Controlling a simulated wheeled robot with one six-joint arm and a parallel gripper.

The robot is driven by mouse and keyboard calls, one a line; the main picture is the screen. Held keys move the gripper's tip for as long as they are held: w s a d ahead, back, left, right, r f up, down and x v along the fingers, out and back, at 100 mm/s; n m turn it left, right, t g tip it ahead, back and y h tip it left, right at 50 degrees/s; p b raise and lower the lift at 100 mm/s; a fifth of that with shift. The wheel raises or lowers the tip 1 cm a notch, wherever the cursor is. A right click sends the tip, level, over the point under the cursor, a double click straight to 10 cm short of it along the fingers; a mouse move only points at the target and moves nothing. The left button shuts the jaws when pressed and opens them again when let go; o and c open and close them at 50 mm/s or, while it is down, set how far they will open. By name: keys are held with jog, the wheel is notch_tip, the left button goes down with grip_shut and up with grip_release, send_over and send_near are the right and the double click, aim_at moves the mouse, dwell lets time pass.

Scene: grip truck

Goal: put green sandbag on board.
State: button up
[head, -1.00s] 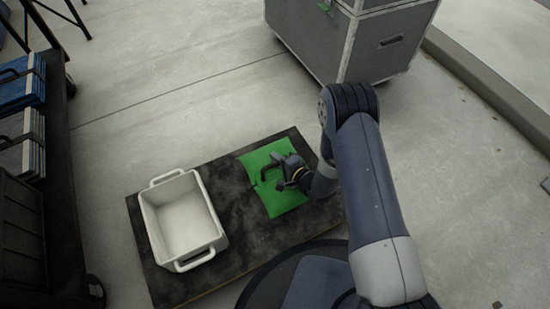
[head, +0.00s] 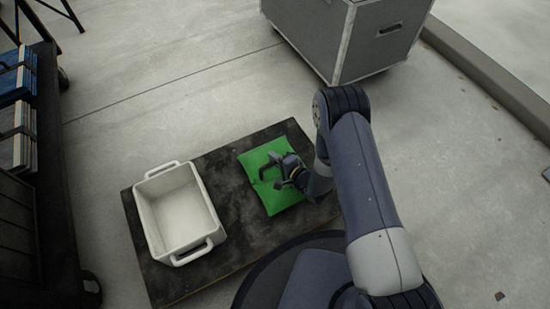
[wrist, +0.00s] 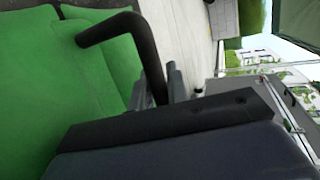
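The green sandbag (head: 286,199) is over the right part of the dark board (head: 230,165). I cannot tell whether it rests there or hangs just above. Its black handle stands up from the bag and shows in the wrist view (wrist: 118,27), where the green cloth (wrist: 40,80) fills the left side. My gripper (head: 283,171) is at the handle. In the wrist view, the grey fingers (wrist: 158,92) of my gripper lie on both sides of the handle's end and seem shut on it. The far finger is partly hidden.
A white bin (head: 180,212) with two handles stands on the board's left part. A dark shelf cart (head: 52,180) with blue and grey packs (head: 18,75) stands at the left. A grey case (head: 320,35) stands at the top, near a kerb (head: 490,80). The floor between is clear.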

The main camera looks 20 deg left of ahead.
jog(key=o, duration=0.4)
jog(key=shift+r, duration=0.1)
jog(key=p+v, duration=0.4)
jog(key=v, duration=0.8)
jog(key=b+x, duration=0.4)
jog(key=x, duration=0.8)
